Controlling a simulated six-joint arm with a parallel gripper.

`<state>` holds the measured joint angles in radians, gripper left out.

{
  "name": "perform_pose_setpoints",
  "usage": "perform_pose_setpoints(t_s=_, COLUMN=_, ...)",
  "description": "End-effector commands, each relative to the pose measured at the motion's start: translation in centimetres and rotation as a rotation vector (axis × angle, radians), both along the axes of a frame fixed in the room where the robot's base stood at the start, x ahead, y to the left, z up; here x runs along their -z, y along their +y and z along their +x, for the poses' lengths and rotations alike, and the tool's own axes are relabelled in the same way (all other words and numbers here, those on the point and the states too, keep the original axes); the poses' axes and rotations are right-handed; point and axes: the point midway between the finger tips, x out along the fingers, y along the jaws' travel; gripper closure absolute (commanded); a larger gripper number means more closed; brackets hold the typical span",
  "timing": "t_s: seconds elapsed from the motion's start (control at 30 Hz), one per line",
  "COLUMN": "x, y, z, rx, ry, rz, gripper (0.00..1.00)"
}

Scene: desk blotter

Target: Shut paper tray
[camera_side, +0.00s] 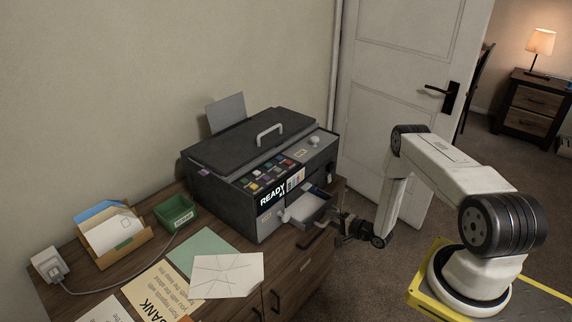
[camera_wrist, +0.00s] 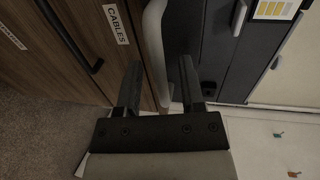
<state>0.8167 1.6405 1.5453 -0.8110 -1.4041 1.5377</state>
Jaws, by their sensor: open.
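The dark grey printer (camera_side: 250,207) stands on the wooden desk. Its paper tray (camera_side: 318,216) sticks out from the low front, with pale paper inside. My gripper (camera_side: 338,219) is open just in front of the tray's outer end, low beside the desk front. In the wrist view, the two dark fingers of my gripper (camera_wrist: 160,82) are apart, with a pale curved bar (camera_wrist: 154,45) running between them. I cannot tell whether that bar belongs to the tray or whether the fingers touch it.
The desk front (camera_wrist: 70,25) has dark handles and a CABLES label (camera_wrist: 115,24). A green box (camera_side: 176,212), an envelope holder (camera_side: 118,240) and loose papers (camera_side: 227,275) lie left of the printer. A white door (camera_side: 405,60) stands behind. Carpet is clear in front of the door.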

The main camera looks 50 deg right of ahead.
Motion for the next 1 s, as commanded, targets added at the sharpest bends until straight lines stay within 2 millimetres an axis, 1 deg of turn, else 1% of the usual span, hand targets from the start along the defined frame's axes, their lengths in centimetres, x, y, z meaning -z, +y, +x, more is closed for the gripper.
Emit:
perform_pose_setpoints(t_s=0.1, x=0.09, y=0.05, z=0.48, rx=0.0, ry=0.0, rz=0.001, gripper=0.5)
perform_pose_setpoints(t_s=0.37, x=0.09, y=0.03, z=0.56, rx=0.0, ry=0.0, rz=0.001, gripper=0.5)
perform_pose_setpoints(t_s=0.4, x=0.09, y=0.03, z=0.55, rx=0.0, ry=0.0, rz=0.001, gripper=0.57)
perform_pose_setpoints(t_s=0.47, x=0.09, y=0.02, z=0.55, rx=0.0, ry=0.0, rz=0.001, gripper=0.76)
perform_pose_setpoints(t_s=0.5, x=0.09, y=0.03, z=0.54, rx=0.0, ry=0.0, rz=0.001, gripper=0.88)
perform_pose_setpoints(t_s=0.53, x=0.09, y=0.02, z=0.54, rx=0.0, ry=0.0, rz=0.001, gripper=0.98)
perform_pose_setpoints(t_s=0.57, x=0.09, y=0.02, z=0.54, rx=0.0, ry=0.0, rz=0.001, gripper=1.0)
perform_pose_setpoints(t_s=1.0, x=0.07, y=0.01, z=0.55, rx=0.0, ry=-0.001, rz=0.0, gripper=1.0)
